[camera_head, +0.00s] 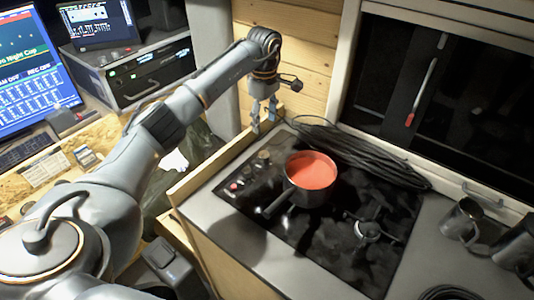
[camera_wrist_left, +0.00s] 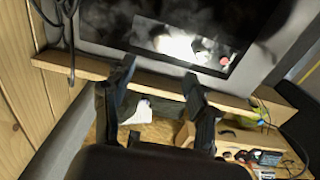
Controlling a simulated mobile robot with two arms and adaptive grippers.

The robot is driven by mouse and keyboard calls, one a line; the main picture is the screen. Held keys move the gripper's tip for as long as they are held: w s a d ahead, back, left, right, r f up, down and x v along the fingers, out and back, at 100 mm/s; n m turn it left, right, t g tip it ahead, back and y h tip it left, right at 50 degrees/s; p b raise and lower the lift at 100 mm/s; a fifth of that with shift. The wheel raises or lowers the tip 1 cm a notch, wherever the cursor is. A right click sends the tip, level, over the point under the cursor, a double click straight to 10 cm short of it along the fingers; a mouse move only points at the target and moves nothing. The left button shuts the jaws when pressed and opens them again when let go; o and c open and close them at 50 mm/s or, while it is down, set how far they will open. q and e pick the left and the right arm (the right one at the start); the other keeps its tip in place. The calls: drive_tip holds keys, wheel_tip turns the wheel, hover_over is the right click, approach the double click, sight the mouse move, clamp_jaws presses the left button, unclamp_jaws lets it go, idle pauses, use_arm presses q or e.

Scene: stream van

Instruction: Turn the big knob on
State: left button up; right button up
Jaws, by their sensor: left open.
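The black stove (camera_head: 330,235) is set in the counter, with dark knobs along its left side. One dark knob (camera_head: 264,156) is near the back, another (camera_head: 247,172) is nearer, and a small red one (camera_head: 233,186) is at the front. I cannot tell for sure which is the big knob. My left gripper (camera_head: 264,124) points down, open and empty, beyond the knobs near the wooden wall, touching none of them. In the left wrist view its two fingers (camera_wrist_left: 158,78) are apart, and a red knob (camera_wrist_left: 224,60) shows at the stove's corner. My right gripper is not in view.
A pot (camera_head: 311,182) of red soup stands on the stove, its handle toward the knobs. A black cable coil (camera_head: 365,158) lies behind it. A raised wooden edge (camera_head: 215,165) borders the counter's left side. Metal mugs (camera_head: 461,219) stand at the right.

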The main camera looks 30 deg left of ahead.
use_arm(q)
drive_tip(key=p, duration=0.2)
approach(264, 154)
drive_tip(key=shift+s+f, duration=0.25)
drive_tip(key=shift+s, duration=0.05)
drive_tip(key=f, duration=0.2)
drive_tip(key=f+p, duration=0.1)
drive_tip(key=f, duration=0.4)
drive_tip(key=shift+w+f+p, duration=0.25)
drive_tip(key=shift+p, duration=0.15)
drive_tip(key=shift+f, duration=0.6)
